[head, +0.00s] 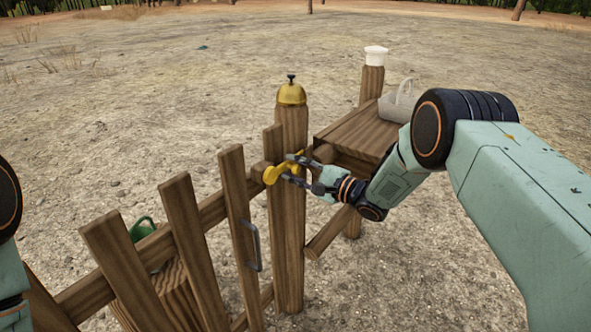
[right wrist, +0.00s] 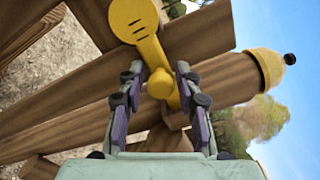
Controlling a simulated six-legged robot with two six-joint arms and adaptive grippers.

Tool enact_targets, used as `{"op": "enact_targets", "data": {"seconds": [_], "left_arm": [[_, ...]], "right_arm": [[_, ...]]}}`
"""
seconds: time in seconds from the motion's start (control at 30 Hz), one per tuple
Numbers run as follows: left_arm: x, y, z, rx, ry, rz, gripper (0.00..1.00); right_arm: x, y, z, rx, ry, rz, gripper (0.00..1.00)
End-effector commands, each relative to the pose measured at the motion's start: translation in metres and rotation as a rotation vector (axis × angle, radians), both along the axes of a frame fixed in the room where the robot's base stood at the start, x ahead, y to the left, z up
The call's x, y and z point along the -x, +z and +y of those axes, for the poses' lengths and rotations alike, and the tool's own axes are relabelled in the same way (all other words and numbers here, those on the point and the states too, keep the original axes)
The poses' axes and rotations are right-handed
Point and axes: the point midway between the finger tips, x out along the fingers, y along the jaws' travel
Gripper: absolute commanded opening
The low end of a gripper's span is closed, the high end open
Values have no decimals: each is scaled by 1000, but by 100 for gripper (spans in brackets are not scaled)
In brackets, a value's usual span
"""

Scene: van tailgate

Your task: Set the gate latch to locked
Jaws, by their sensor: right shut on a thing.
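The yellow gate latch (head: 278,172) sits on the wooden gate at the gate post (head: 290,225). In the right wrist view the latch (right wrist: 137,20) shows a round plate with dark marks and an arm with a knob (right wrist: 160,84). My right gripper (head: 292,168) is at the latch, its fingers on both sides of the knob; it also shows in the right wrist view (right wrist: 160,88). It is shut on the latch. Which setting the latch is in, I cannot tell. My left arm shows only at the left edge; its gripper is out of view.
A brass bell (head: 291,94) tops the gate post. The gate has slanted pickets (head: 191,245) and a grey pull handle (head: 251,246). Right of the post, a wooden shelf (head: 350,135) holds a grey basket (head: 397,103). A green object (head: 142,229) is behind the gate. Open dirt lies beyond.

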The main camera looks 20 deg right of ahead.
Motion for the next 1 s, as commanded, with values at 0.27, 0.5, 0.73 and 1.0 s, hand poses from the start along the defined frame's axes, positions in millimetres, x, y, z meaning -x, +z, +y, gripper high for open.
{"op": "enact_targets", "data": {"seconds": [0.27,0.5,0.73,1.0], "left_arm": [[0,0,0,0,0,0,35],[0,0,0,0,0,0,35],[0,0,0,0,0,0,35],[0,0,0,0,0,0,35]], "right_arm": [[-3,7,-1,-14,-4,-6,0],[-1,3,-1,-9,-3,-2,45],[1,1,-2,-6,-4,2,45],[32,2,-28,-9,-7,3,45]]}}
